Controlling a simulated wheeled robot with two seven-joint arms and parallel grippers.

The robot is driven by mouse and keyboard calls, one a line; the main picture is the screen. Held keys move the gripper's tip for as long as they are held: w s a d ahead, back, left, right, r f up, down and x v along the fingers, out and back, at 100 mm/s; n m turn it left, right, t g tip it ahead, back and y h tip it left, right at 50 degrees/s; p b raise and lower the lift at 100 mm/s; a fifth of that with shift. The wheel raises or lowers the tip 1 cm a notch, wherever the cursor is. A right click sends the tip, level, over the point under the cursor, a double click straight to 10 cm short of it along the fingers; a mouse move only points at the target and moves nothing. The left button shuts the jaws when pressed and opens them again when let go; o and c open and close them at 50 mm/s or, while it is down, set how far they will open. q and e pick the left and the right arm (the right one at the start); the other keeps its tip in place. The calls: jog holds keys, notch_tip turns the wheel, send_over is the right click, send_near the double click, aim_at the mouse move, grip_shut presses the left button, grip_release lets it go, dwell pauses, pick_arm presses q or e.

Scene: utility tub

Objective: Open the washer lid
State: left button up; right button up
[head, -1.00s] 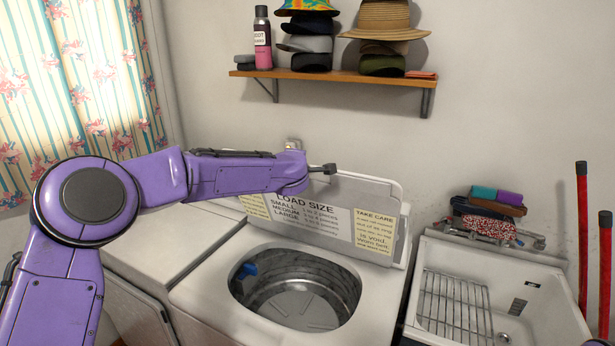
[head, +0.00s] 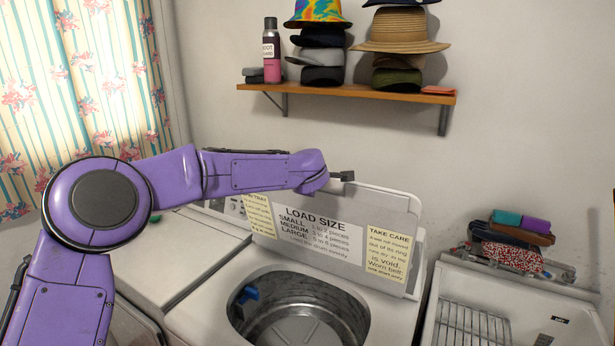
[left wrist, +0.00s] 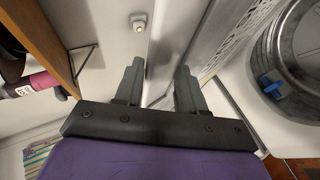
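The washer (head: 200,315) has its white lid (head: 355,228) standing up at the back, leaning towards the control panel, with the load-size labels facing forward. The round drum (head: 305,318) is uncovered below it and also shows in the left wrist view (left wrist: 300,55). My left gripper (head: 342,176) is at the lid's top edge, seen from the side in the head view. Whether a finger touches the lid is hard to tell. My right gripper is out of view.
A wall shelf (head: 350,91) with hats and a spray can (head: 271,50) is above. A sink (head: 560,312) with a wire rack stands at the right, with folded cloths (head: 512,235) behind it. A second white machine top (head: 160,255) is at the left.

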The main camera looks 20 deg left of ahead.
pick_arm(q)
jog(key=b+v, duration=0.3)
jog(key=v, duration=0.7)
jog(key=shift+b, duration=0.4)
jog(key=shift+d, duration=0.1)
jog(key=shift+s+r, duration=0.1)
